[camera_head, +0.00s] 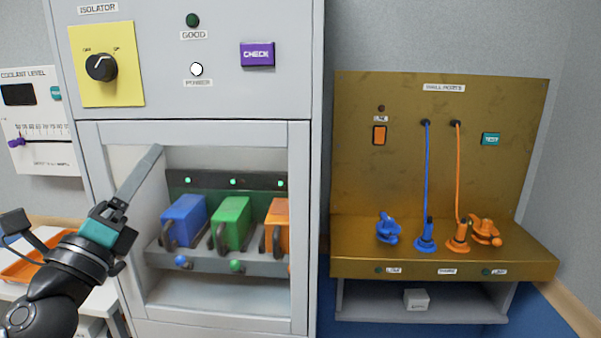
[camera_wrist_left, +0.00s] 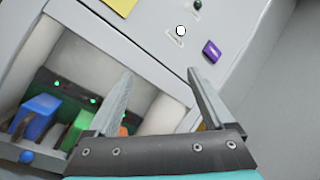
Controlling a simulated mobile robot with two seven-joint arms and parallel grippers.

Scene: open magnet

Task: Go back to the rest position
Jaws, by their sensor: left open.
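My left gripper (camera_head: 156,152) reaches in from the left in the head view, in front of the upper left part of the open bay in the grey cabinet (camera_head: 200,133). In the left wrist view its two fingers (camera_wrist_left: 160,73) stand wide apart with nothing between them. It is open and empty. Blue (camera_head: 185,220), green (camera_head: 232,222) and orange (camera_head: 277,225) blocks with handles sit in the bay, below and to the right of the gripper. My right gripper is in neither view.
The cabinet carries a yellow panel with a black knob (camera_head: 101,67) and a purple CHECK button (camera_head: 257,54). A brass wall-ports station (camera_head: 400,260) with blue and orange hoses stands to the right. An orange tray (camera_head: 20,270) lies at left.

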